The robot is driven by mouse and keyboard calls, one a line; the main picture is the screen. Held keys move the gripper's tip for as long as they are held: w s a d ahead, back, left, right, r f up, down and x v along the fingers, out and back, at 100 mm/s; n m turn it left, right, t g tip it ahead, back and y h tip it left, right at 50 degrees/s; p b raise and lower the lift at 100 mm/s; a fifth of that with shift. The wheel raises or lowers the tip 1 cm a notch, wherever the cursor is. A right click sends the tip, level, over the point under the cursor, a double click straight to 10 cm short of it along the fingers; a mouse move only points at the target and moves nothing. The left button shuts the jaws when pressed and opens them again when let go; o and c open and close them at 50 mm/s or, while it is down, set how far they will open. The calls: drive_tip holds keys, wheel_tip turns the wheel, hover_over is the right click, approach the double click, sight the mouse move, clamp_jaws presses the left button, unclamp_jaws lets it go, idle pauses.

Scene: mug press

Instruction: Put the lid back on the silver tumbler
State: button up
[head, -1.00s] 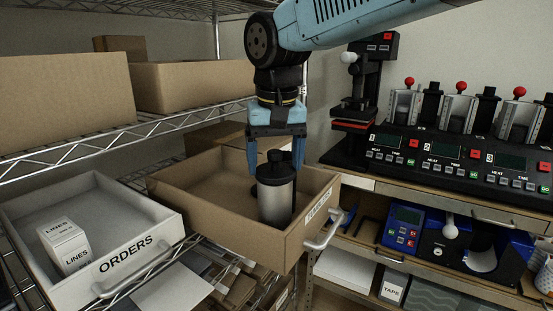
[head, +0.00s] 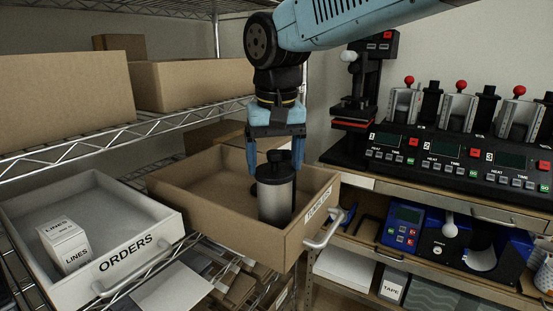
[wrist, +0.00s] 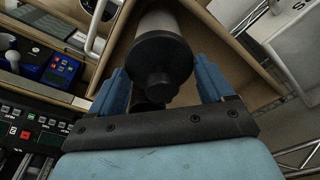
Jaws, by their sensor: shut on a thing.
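The silver tumbler (head: 274,203) stands upright in the cardboard drawer, near its front right. Its black lid (head: 275,172), with a knob on top, sits over the tumbler's mouth and looks level; whether it is fully seated is hard to tell. The lid also shows in the wrist view (wrist: 158,55), with the tumbler's side (wrist: 157,20) beyond it. My gripper (head: 274,168) points down from above, its blue fingers on either side of the lid, shut on it. The wrist view shows the fingers (wrist: 162,88) flanking the lid.
The cardboard drawer (head: 215,213) has walls close around the tumbler. A dark shape lies beside the tumbler, partly hidden. The white ORDERS drawer (head: 115,180) with a LINES box (head: 64,246) is left. The press row (head: 460,150) stands right. A wire shelf (head: 180,115) is behind left.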

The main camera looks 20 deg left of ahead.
idle(0.4)
drive_tip(key=o, duration=0.9)
drive_tip(key=shift+r, duration=3.45)
drive_tip(key=shift+c, duration=0.5)
clamp_jaws()
